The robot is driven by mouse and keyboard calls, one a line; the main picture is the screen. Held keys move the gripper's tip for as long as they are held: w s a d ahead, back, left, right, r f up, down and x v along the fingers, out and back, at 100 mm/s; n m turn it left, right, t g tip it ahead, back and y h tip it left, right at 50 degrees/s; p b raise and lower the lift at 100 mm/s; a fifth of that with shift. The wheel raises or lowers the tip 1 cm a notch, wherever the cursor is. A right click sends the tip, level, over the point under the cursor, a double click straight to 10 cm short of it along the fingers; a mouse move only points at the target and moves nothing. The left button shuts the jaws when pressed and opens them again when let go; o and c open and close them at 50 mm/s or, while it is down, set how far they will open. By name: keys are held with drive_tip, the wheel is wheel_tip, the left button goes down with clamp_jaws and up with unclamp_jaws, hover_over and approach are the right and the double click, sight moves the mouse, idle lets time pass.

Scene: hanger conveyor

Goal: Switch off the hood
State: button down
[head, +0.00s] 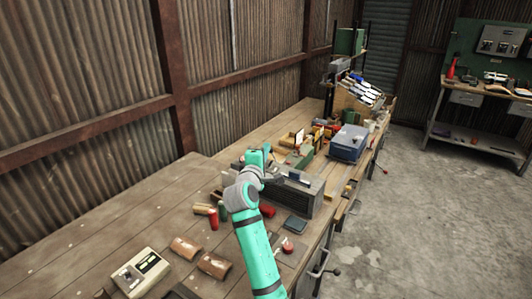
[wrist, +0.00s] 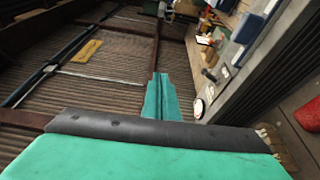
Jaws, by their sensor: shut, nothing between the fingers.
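A long grey boxy unit (head: 300,198) with a slatted side stands on the workbench, just beyond my arm. It may be the hood, but I cannot be sure. In the wrist view, a grey housing (wrist: 240,105) on the right carries a pale panel (wrist: 245,38) with small controls and a round white-and-red part (wrist: 199,108). The switch state cannot be read. My teal gripper (head: 262,152) is above the left end of the unit; its shut, empty fingers (wrist: 159,82) also show in the wrist view, left of the panel and apart from it.
The workbench (head: 100,237) runs along a corrugated wall. Red and tan cylinders (head: 213,218) lie left of the unit, and a boxy device (head: 141,271) stands at the near left. A blue bin (head: 349,143) stands farther back. The floor (head: 430,230) at right is open.

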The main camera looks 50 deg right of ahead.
drive_tip(key=s+a+r, duration=0.2)
drive_tip(key=s+a, duration=0.2)
drive_tip(key=shift+s+r, duration=0.15)
drive_tip(key=shift+r, duration=0.1)
